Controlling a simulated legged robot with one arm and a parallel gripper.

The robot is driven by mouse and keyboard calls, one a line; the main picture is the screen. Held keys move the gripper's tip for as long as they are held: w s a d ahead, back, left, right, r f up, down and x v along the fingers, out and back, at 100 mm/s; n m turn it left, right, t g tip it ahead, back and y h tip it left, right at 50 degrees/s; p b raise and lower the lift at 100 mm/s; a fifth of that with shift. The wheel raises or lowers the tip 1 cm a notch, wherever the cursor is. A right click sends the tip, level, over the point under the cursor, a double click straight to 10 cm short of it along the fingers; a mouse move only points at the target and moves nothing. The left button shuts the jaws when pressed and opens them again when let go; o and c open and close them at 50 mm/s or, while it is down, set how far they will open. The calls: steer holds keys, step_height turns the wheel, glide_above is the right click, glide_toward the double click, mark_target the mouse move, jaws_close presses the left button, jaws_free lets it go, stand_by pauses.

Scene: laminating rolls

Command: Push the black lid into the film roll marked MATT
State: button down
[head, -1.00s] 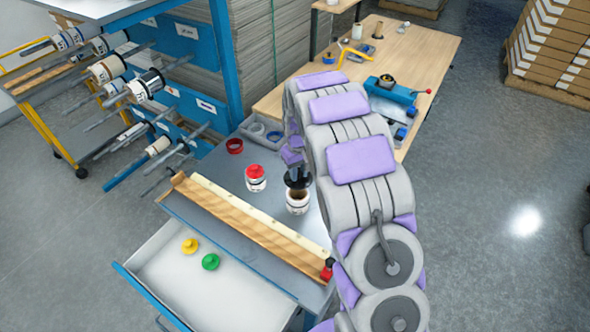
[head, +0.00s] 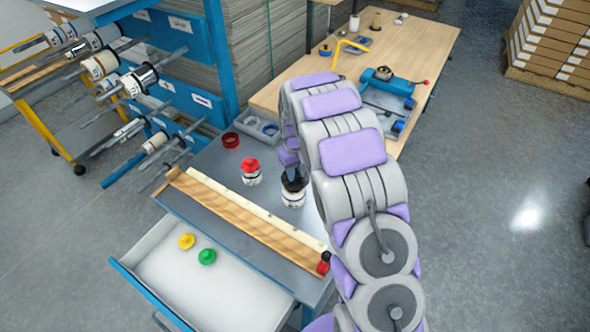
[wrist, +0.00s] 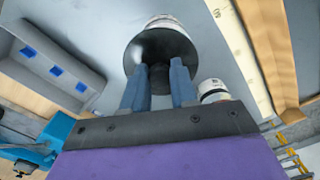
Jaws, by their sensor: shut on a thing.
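The black lid (head: 294,182) is at the top of a white film roll (head: 293,199) that stands upright on the grey bench. The lid covers the roll's mouth, and I see no clear gap; how deep it sits I cannot tell. The print on the roll is too small to read. In the wrist view my gripper (wrist: 158,80) is shut on the knob of the black lid (wrist: 162,46), with a blue-grey finger on each side. The white roll (wrist: 166,20) shows just past the lid's rim. In the head view my arm hides most of the gripper.
A second white roll with a red lid (head: 251,172) stands close to the left. A red ring (head: 231,140) and a grey tray (head: 262,128) lie behind. A wooden rail (head: 240,215) runs along the front. The open drawer (head: 215,275) holds yellow and green lids.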

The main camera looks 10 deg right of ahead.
steer(key=shift+a+f+b, duration=0.3)
steer(key=shift+a+f, duration=0.3)
steer(key=shift+f, duration=0.25)
steer(key=shift+d+f, duration=0.45)
steer(key=shift+f, duration=0.15)
steer(key=shift+a+f, duration=0.25)
steer(key=shift+f, duration=0.2)
steer(key=shift+s+f, duration=0.15)
steer(key=shift+f, duration=0.05)
steer(key=c, duration=0.8)
jaws_free()
steer(key=shift+r, duration=0.1)
